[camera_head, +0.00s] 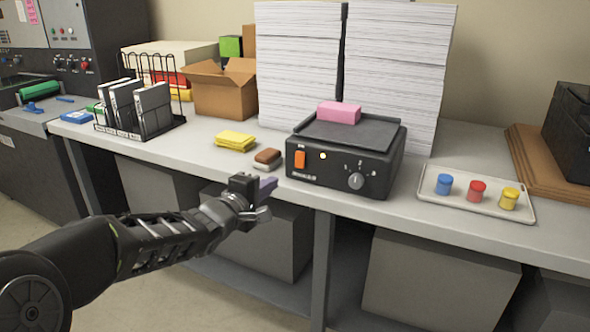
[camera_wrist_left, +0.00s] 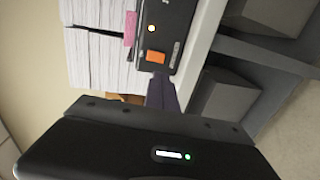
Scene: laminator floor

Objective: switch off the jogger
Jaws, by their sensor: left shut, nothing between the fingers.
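The jogger (camera_head: 338,178) is a black box on the bench, with an orange switch (camera_head: 300,159), a small pale lit lamp (camera_head: 323,156) and a grey dial (camera_head: 356,180) on its front. A pink block (camera_head: 339,112) sits on its top. My left gripper (camera_head: 265,186) is shut and empty, in front of the bench edge, left of and below the switch, apart from it. In the left wrist view the jogger (camera_wrist_left: 170,35) appears turned sideways, with the orange switch (camera_wrist_left: 155,56) just beyond my shut fingertips (camera_wrist_left: 160,84). My right gripper is not in view.
A brown brush-like block (camera_head: 267,158) and folded yellow cloths (camera_head: 235,141) lie left of the jogger. Tall paper stacks (camera_head: 398,70) stand behind it. A tray (camera_head: 475,208) with blue, red and yellow jars is at right. A wire rack (camera_head: 140,112) of binders stands at left.

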